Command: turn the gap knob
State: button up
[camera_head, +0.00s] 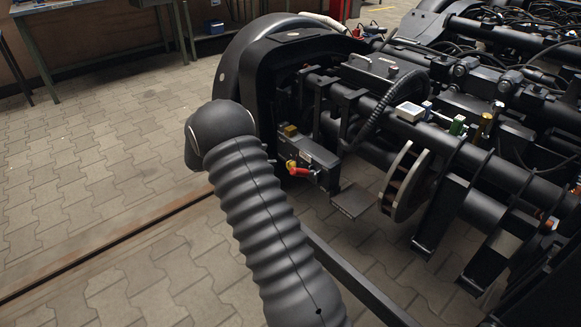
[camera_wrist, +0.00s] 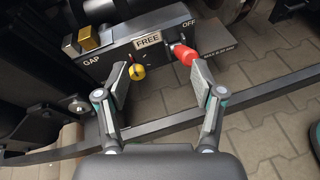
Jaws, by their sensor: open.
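A small yellow knob (camera_wrist: 137,72) sits on the front of a dark control box (camera_wrist: 150,22), right of a "GAP" label (camera_wrist: 92,60) in the wrist view. It shows small in the head view (camera_head: 291,164). A red-handled lever (camera_wrist: 184,54) is to its right, below a "FREE" and "OFF" marking. My gripper (camera_wrist: 158,68) is open in the wrist view. The knob lies between its fingers, close to the left fingertip; I cannot tell whether they touch. The right fingertip overlaps the red handle's end in view. The head view does not show the gripper.
A dark flat plate (camera_wrist: 227,50) juts out right of the box. Paved floor (camera_head: 95,165) left of the bogie is open.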

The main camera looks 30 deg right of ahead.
aim_at(289, 166)
jog(key=w+f+n+t+h, duration=0.1)
jog(key=w+f+n, duration=0.1)
jog(key=f, duration=0.3)
jog(key=w+d+f+n+t+h, duration=0.1)
jog(key=w+f+n, duration=0.1)
jog(key=f, duration=0.4)
jog(key=w+f+n+t+h, duration=0.1)
jog(key=w+f+n, duration=0.1)
jog(key=f, duration=0.3)
jog(key=shift+w+d+f+h+b, duration=0.15)
jog(key=shift+d+f+h+b, duration=0.1)
jog(key=shift+d+h+b, duration=0.1)
jog(key=d, duration=0.4)
jog(key=w+d, duration=0.1)
jog(key=d, duration=0.8)
jog(key=shift+w+d, duration=0.2)
jog(key=shift+w, duration=0.2)
jog(key=c, duration=1.1)
